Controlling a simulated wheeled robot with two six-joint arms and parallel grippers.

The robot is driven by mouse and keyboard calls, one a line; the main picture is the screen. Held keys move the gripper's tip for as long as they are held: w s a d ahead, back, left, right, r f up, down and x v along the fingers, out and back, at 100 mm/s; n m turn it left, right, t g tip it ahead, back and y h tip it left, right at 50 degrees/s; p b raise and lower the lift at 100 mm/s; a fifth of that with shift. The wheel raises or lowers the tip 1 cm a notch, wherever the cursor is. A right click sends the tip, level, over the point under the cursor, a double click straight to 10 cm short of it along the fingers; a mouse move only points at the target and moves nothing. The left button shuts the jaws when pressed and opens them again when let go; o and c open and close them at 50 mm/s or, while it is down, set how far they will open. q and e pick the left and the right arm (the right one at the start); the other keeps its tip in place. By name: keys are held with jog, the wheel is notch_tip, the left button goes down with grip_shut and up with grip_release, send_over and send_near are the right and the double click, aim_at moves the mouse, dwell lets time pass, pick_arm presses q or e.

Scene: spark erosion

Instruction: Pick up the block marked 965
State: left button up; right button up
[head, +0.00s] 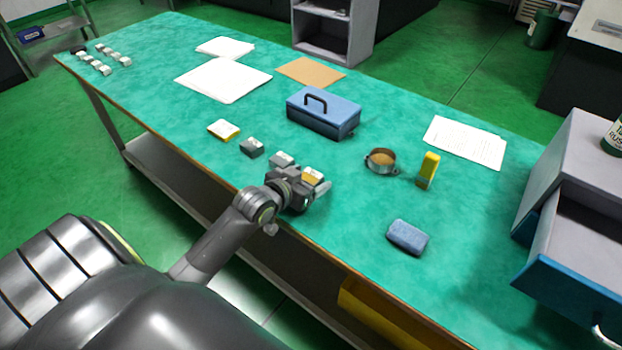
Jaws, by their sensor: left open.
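My left gripper (316,187) is open, low over the front edge of the green table (190,150). A yellow block with a pale top (312,176) shows right at its fingers, partly hidden by the gripper; I cannot tell if they touch. A grey block with a pale top (282,159) lies just behind and left of the gripper. Farther left in the same row are a dark grey block (251,148) and a yellow block with a white top (223,129). The numbers on the blocks are too small to read, so I cannot tell which is 965. My right gripper is not in view.
A blue toolbox (323,113) stands behind the blocks. A round brass-coloured bowl (381,161), an upright yellow object (428,170) and a blue sponge-like block (407,238) are to the right. A drawer unit (572,190) with an open drawer stands far right. Papers lie at the back.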

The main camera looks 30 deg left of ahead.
pick_arm(q)
jog(key=shift+w+f, duration=0.15)
jog(key=shift+w, duration=0.15)
jog(key=c, duration=1.4)
